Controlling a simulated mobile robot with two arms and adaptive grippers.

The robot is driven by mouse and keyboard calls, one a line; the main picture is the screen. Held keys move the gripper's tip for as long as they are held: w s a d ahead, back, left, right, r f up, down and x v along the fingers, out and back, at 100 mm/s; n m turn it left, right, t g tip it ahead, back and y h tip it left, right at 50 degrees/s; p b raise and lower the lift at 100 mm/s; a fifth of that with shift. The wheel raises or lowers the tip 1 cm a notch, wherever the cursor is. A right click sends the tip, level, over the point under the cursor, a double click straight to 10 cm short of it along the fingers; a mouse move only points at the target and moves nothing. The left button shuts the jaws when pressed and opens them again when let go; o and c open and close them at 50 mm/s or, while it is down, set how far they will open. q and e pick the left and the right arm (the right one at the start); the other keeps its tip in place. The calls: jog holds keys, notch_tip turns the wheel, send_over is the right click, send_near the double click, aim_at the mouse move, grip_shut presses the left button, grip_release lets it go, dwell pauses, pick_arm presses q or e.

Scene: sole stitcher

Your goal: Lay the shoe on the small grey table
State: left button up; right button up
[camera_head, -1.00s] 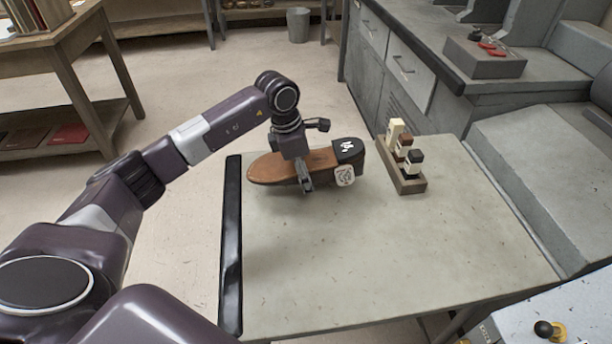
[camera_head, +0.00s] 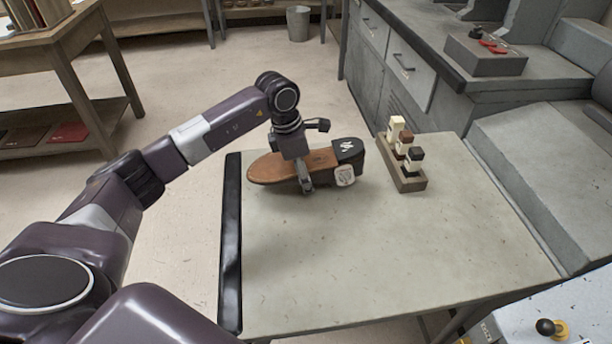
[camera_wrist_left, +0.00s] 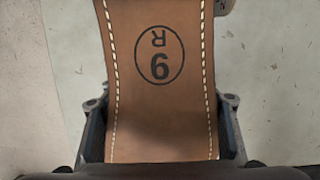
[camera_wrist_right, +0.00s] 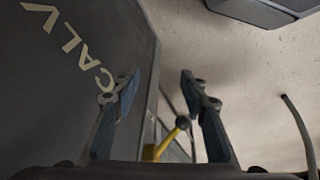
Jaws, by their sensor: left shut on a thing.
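The shoe (camera_head: 268,170) shows its brown sole upward, with a black heel at its right end and a white tag beside the heel. It is at the far left part of the small grey table (camera_head: 380,255); I cannot tell whether it touches the top. My left gripper (camera_head: 305,184) is shut across the middle of the shoe. In the left wrist view the sole (camera_wrist_left: 160,100), marked 6 or 9 and R in an oval, lies between the fingers (camera_wrist_left: 160,135). My right gripper (camera_wrist_right: 155,90) is open and empty, seen only in its own wrist view.
A small wooden rack (camera_head: 403,178) with several blocks stands right of the shoe. A black strip (camera_head: 231,250) runs along the table's left edge. The front and middle of the table are clear. A grey cabinet (camera_head: 410,75) stands behind. A yellow lever (camera_wrist_right: 165,145) shows near my right gripper.

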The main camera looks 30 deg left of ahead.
jog(key=shift+r, duration=0.15)
pick_arm(q)
jog(key=shift+f, duration=0.1)
pick_arm(e)
jog(key=shift+r, duration=0.25)
pick_arm(q)
jog(key=shift+f, duration=0.1)
pick_arm(e)
jog(key=shift+s, duration=0.1)
pick_arm(q)
jog(key=o, duration=1.7)
pick_arm(e)
jog(key=shift+r, duration=0.25)
